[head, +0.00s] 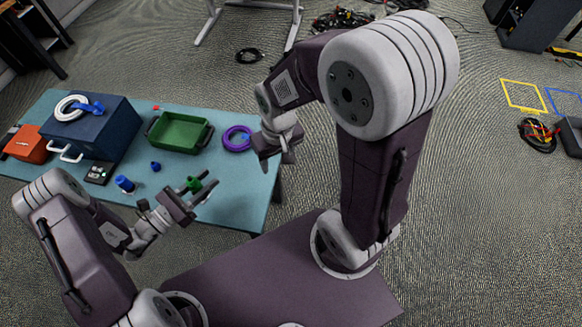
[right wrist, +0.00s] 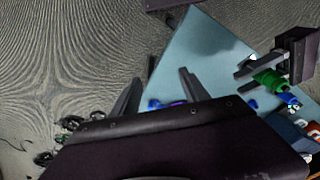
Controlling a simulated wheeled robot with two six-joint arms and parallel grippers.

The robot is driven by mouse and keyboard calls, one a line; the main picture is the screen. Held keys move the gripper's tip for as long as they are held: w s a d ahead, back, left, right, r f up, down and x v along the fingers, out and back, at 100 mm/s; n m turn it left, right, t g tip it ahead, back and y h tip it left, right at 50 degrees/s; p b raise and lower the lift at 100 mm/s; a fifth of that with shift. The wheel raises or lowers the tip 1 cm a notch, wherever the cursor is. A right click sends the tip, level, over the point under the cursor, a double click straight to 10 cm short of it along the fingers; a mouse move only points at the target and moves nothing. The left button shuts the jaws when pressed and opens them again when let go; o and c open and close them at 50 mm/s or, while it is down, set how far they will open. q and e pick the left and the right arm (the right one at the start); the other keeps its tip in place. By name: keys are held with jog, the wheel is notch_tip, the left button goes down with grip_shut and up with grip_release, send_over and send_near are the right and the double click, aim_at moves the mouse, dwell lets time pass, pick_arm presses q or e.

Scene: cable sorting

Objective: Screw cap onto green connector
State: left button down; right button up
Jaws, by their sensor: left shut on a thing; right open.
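A green connector (head: 194,184) is held between the fingers of my left gripper (head: 202,189), above the front of the table. It also shows in the right wrist view (right wrist: 268,80). My right gripper (head: 279,156) is open and empty, near the table's right edge beside the purple cable coil; its two fingers are apart in the right wrist view. A small blue piece (head: 155,166) and a larger blue piece (head: 124,184) stand on the table, left of the left gripper. I cannot tell which of them is the cap.
The teal table (head: 240,190) carries a green tray (head: 180,132), a purple cable coil (head: 237,138), a dark blue box (head: 92,130) with a white cable coil (head: 72,108) on top, an orange box (head: 25,143) and a small black device (head: 99,173). The table's front right is clear.

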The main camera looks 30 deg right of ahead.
pick_arm(q)
jog(key=shift+a, duration=0.1)
pick_arm(e)
jog(key=shift+m, duration=0.4)
jog(key=s, duration=0.1)
jog(key=s+d+f, duration=0.1)
jog(key=s+d, duration=0.1)
jog(key=shift+s+d+f, duration=0.25)
jog(key=shift+f, duration=0.05)
pick_arm(q)
jog(key=w+d+n+t+b, duration=0.1)
jog(key=b, duration=0.2)
jog(key=w+d+r+n+t+y+b, duration=0.1)
jog(key=t+b, duration=0.1)
jog(key=b, duration=0.2)
jog(key=w+d+r+n+t+y+b, duration=0.1)
jog(key=w+b, duration=0.1)
jog(key=b, duration=0.2)
jog(key=shift+d, duration=0.25)
pick_arm(e)
notch_tip(320, 180, down, 12)
jog(key=shift+w+a+r, duration=0.15)
jog(key=shift+a+r, duration=0.1)
jog(key=shift+a, duration=0.05)
pick_arm(q)
jog(key=shift+w+b, duration=0.1)
jog(key=shift+b, duration=0.2)
